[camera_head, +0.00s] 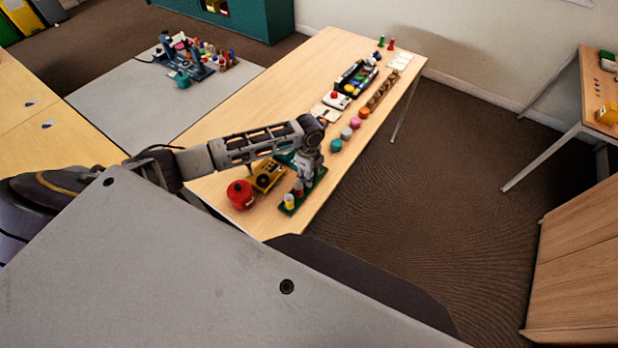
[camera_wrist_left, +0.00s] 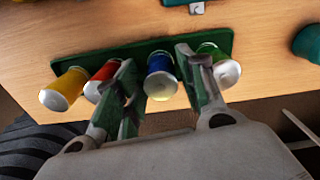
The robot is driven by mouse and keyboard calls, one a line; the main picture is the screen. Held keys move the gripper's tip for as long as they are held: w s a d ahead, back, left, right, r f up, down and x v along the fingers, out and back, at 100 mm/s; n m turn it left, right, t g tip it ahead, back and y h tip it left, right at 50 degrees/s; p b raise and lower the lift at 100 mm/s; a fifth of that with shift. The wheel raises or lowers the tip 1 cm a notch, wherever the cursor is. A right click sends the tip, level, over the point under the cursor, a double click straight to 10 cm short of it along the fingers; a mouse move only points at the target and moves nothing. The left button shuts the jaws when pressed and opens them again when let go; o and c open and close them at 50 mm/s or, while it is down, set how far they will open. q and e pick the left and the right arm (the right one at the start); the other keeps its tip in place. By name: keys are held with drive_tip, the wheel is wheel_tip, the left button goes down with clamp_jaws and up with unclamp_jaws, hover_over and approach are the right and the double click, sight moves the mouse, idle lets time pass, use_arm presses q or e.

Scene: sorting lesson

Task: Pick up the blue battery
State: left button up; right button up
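The blue battery (camera_wrist_left: 161,77) stands in a green holder (camera_wrist_left: 138,52) in the left wrist view, in a row with a yellow battery (camera_wrist_left: 63,90), a red battery (camera_wrist_left: 98,80) and a green battery (camera_wrist_left: 222,66). My left gripper (camera_wrist_left: 156,72) is open, with one finger on each side of the blue battery. I cannot tell whether the fingers touch it. The left finger partly covers the red battery, and the right finger is close to the green one. In the head view my left gripper (camera_head: 303,180) is over the holder (camera_head: 288,210) and hides the blue battery. My right gripper is not in view.
The holder is near the front right edge of the wooden table (camera_head: 225,140). A red pot (camera_head: 240,194) and a yellow device (camera_head: 267,175) stand to its left. Coloured round pieces (camera_head: 346,133) and a black tray (camera_head: 352,76) lie farther back.

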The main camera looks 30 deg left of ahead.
use_arm(q)
clamp_jaws()
idle(0.3)
drive_tip(key=shift+r, duration=0.15)
drive_tip(key=shift+r, duration=4.85)
